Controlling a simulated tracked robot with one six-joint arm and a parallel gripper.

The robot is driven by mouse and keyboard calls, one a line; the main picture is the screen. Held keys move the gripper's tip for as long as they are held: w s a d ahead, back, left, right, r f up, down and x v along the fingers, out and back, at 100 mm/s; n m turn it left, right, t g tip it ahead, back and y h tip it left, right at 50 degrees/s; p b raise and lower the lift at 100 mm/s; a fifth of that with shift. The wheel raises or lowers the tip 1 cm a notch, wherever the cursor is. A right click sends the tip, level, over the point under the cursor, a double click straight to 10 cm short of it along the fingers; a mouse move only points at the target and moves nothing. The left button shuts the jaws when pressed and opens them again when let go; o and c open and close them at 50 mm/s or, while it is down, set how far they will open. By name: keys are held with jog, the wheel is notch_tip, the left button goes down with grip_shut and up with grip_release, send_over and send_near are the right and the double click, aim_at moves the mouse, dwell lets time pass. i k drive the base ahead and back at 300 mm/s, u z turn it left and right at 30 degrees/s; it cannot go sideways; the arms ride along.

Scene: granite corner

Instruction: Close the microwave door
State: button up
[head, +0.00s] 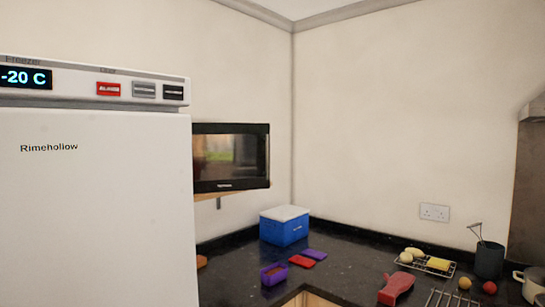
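The black microwave (231,157) sits on a wooden wall shelf at the left, just right of the white freezer. The freezer hides its left part. Its dark door window (226,157) faces me and shows greenish and brown reflections. I cannot tell from this view whether the door is shut or stands partly open. My gripper is not in view.
The tall white freezer (95,205) fills the left foreground. A dark counter holds a blue box with a white lid (284,226), a purple container (274,274), a red mitt (396,288), a wire rack with food (426,263) and a dark utensil pot (489,260). A wooden shelf (232,191) supports the microwave.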

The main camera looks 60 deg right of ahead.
aim_at(227, 157)
jog(key=k, duration=1.6)
jog(key=z, duration=1.55)
jog(key=i, duration=1.6)
jog(key=z, duration=0.05)
